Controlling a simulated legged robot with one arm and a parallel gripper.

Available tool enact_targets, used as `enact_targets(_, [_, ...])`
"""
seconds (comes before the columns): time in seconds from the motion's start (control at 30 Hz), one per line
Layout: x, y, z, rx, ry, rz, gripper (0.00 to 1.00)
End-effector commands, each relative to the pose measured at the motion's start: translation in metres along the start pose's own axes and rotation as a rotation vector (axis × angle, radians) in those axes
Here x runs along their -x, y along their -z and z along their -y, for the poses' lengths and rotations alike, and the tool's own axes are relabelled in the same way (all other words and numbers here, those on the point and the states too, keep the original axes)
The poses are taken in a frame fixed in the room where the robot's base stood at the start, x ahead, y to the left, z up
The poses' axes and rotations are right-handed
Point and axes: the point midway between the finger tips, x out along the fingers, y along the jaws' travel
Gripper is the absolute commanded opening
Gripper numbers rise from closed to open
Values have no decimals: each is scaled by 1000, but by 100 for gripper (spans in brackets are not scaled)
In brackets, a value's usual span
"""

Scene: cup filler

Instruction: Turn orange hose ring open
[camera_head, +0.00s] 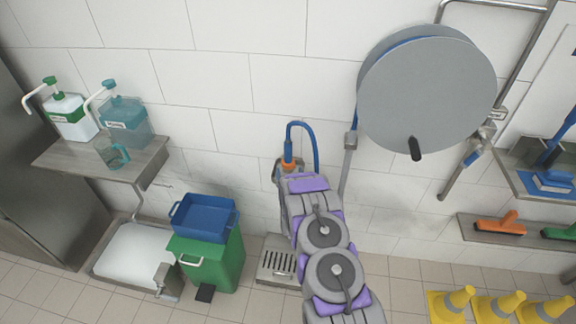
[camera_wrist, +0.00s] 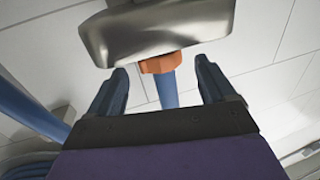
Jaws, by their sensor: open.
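The orange hose ring (camera_wrist: 161,64) shows in the wrist view, just under a metal fitting (camera_wrist: 155,28), with a blue hose end (camera_wrist: 167,90) below it in the picture. My gripper (camera_wrist: 161,78) is open, its two dark fingers on either side of the ring and hose with gaps visible. I cannot tell any contact. In the head view the orange ring (camera_head: 288,165) shows at the wall beneath the blue hose (camera_head: 301,126), just beyond the end of my arm. My gripper's fingers are hidden there behind my own arm.
A large grey hose reel (camera_head: 428,90) hangs on the wall to the right. A shelf (camera_head: 105,160) with dispensers and a cup (camera_head: 112,155) is at the left. A blue crate (camera_head: 204,218) sits on a green bin (camera_head: 212,262). Yellow cones (camera_head: 497,305) stand at the lower right.

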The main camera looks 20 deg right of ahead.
Motion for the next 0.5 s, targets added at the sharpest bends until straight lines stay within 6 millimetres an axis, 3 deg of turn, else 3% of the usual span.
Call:
enact_targets(0.3, [-44,0,0,-1,1,-3,83])
enact_targets(0.5, [-58,0,0,-1,1,1,83])
